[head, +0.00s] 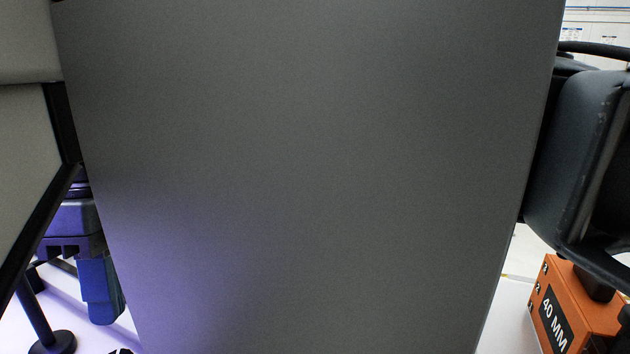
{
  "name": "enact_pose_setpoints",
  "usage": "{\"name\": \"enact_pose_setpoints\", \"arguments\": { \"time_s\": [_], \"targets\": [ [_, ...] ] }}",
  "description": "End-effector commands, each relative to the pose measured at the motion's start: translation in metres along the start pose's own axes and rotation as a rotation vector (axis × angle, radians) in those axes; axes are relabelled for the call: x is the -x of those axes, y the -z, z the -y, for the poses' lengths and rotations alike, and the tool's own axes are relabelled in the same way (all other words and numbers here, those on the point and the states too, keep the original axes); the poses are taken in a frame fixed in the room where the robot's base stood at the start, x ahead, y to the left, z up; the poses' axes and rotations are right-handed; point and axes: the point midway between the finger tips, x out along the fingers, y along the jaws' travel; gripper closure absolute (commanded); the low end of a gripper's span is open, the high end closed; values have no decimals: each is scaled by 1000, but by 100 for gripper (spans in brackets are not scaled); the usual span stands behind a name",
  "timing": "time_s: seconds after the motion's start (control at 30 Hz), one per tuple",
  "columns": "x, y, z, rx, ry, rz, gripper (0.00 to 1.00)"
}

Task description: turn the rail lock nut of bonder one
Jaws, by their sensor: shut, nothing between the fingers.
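A large flat grey panel (310,170) fills most of the head view, close in front of the camera. I cannot tell which machine it belongs to. No rail lock nut shows, and I cannot make out bonder one. My gripper is not in view. Whatever lies behind the panel is hidden.
An orange block marked 40 MM (588,312) is at the lower right, below a black rounded object (580,150). At the left are a pale panel with a dark edge (30,175), a blue-purple part (98,285) and a dark round foot (52,342).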

Motion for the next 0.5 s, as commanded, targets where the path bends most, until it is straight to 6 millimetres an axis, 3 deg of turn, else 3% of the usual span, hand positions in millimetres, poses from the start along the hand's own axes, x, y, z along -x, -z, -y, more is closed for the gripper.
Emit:
{"name": "enact_pose_setpoints", "arguments": {
  "time_s": [0.03,0.23,0.5],
  "targets": [
    [-11,0,3,0,-1,0,100],
    [-30,0,8,-1,1,1,100],
    [-38,0,10,-1,1,0,100]
  ]
}}
